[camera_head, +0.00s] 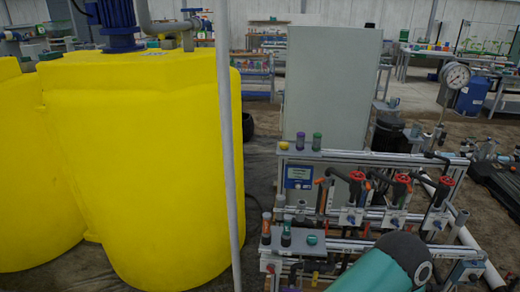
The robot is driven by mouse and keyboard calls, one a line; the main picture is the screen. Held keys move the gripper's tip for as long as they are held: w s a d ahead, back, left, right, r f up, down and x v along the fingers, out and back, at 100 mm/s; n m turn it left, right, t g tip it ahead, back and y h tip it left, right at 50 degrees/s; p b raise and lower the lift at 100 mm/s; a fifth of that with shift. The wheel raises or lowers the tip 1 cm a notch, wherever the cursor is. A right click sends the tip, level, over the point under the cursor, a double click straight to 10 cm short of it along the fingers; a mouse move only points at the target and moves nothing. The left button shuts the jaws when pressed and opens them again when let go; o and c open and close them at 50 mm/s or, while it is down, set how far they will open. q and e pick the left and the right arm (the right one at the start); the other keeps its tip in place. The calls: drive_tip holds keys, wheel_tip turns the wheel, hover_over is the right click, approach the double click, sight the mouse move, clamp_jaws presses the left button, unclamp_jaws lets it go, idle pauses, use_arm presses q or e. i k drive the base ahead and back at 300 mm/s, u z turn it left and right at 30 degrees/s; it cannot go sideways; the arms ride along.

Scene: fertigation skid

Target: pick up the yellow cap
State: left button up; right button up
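On the upper rail of the skid (380,158) stand a bottle with a green top (300,141) and one with a purple top (317,141). On the lower front rail are an orange-topped cylinder (266,224), a dark cylinder (286,233) and a teal round piece (312,240). A teal and grey link of my arm covers part of the skid at the bottom. Neither gripper can be identified in view.
Large yellow tanks (140,165) fill the left, with a thin grey upright pole (228,140) in front. A grey cabinet (332,85) stands behind the skid. Red-handled valves (402,179) and a pressure gauge (456,76) rise on the right. A dark case (500,182) lies far right.

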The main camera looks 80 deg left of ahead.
sight(284, 145)
drive_tip(key=u, duration=0.2)
drive_tip(key=k, duration=0.25)
drive_tip(key=z, duration=1.05)
drive_tip(key=i, duration=0.1)
drive_tip(key=u, duration=3)
drive_tip(key=i, duration=0.8)
drive_tip(key=z, duration=0.2)
drive_tip(key=k, duration=0.9)
drive_tip(key=u, duration=0.15)
drive_tip(key=i, duration=0.9)
drive_tip(key=z, duration=0.05)
